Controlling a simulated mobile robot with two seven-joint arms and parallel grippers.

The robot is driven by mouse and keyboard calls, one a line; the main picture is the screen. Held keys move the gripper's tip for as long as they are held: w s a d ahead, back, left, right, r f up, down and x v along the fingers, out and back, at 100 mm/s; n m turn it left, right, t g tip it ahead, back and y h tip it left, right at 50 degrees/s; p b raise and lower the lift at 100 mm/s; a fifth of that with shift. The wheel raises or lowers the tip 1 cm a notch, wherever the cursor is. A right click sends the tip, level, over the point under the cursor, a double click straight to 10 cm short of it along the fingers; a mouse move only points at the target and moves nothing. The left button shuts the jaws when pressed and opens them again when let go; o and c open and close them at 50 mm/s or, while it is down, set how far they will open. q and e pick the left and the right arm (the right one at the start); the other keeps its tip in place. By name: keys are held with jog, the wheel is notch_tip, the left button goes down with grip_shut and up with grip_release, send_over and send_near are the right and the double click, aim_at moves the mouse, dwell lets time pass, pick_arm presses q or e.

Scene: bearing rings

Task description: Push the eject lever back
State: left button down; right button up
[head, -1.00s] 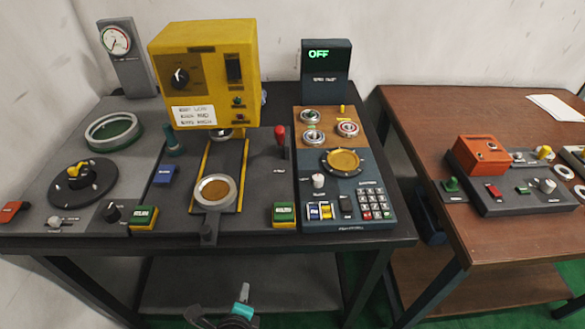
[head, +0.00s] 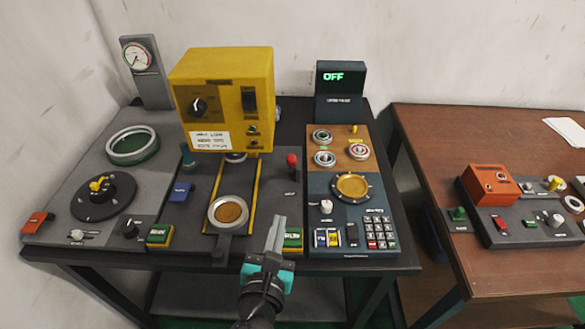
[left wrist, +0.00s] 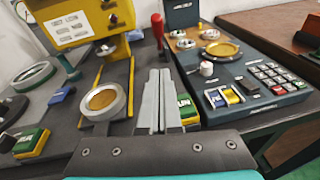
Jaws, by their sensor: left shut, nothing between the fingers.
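A lever with a red knob (head: 291,163) stands upright on the dark press base, right of the yellow press (head: 225,95). It also shows in the left wrist view (left wrist: 158,28), just beyond my fingertips. A second, teal-knobbed lever (head: 188,156) stands left of the press column. No readable label tells me which one is the eject lever. My left gripper (head: 279,222) is shut and empty, pointing forward over the table's front edge, in front of the red-knobbed lever and apart from it. In the left wrist view its fingers (left wrist: 158,80) lie together. My right gripper is not in view.
A round ring fixture (head: 228,213) sits on the yellow-edged slide, left of my gripper. A green button box (head: 293,238) is partly behind my fingers. A control panel with keypad (head: 379,231) stands to the right. The base between gripper and red knob looks clear.

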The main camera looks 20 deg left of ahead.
pick_arm(q)
jog(key=shift+s, duration=0.1)
jog(key=shift+w+a+f, duration=0.1)
jog(key=shift+w, duration=0.45)
send_near(291, 166)
jog(key=w+f, duration=0.1)
jog(key=f, duration=0.1)
jog(key=w+f, duration=0.1)
jog(key=shift+w+a+f, duration=0.4)
jog(key=shift+w+a+r+p, duration=0.1)
jog(key=shift+w+r+p, duration=0.65)
jog(key=shift+w, duration=0.2)
jog(key=shift+w+r, duration=0.35)
jog(key=shift+w, duration=0.3)
